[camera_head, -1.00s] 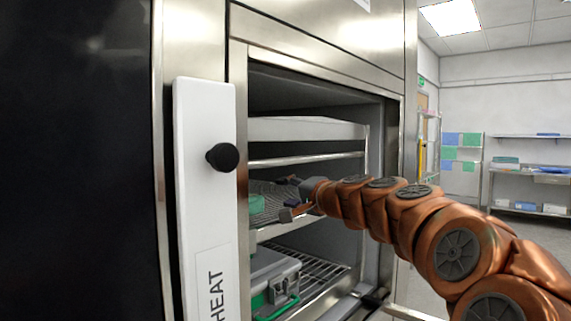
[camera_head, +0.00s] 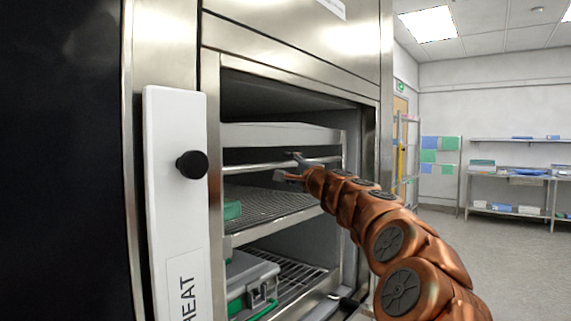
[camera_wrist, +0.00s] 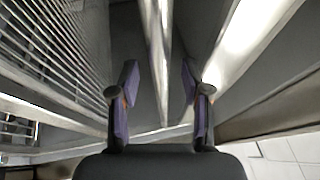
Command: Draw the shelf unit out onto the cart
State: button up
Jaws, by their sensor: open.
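The shelf unit (camera_head: 280,135) stands inside the open steel washer chamber. It has a pale top panel, a horizontal metal bar (camera_head: 256,168) below that, and wire shelves. My gripper (camera_head: 292,168) is at the bar's right part in the head view. In the wrist view my gripper (camera_wrist: 158,95) is open, and the bar (camera_wrist: 157,45) runs between its two purple-padded fingers, with a gap on each side. A green item (camera_head: 232,210) sits on the middle shelf, and a grey case (camera_head: 250,280) with green trim on the lower one. The cart cannot be made out.
A white panel (camera_head: 177,220) marked HEAT with a black knob (camera_head: 191,165) stands left of the opening. The chamber's right frame (camera_head: 370,150) is close to my arm. Open floor (camera_head: 490,240) and wall shelves (camera_head: 515,175) lie to the right.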

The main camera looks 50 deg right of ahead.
jog(key=shift+x, duration=1.15)
grip_shut()
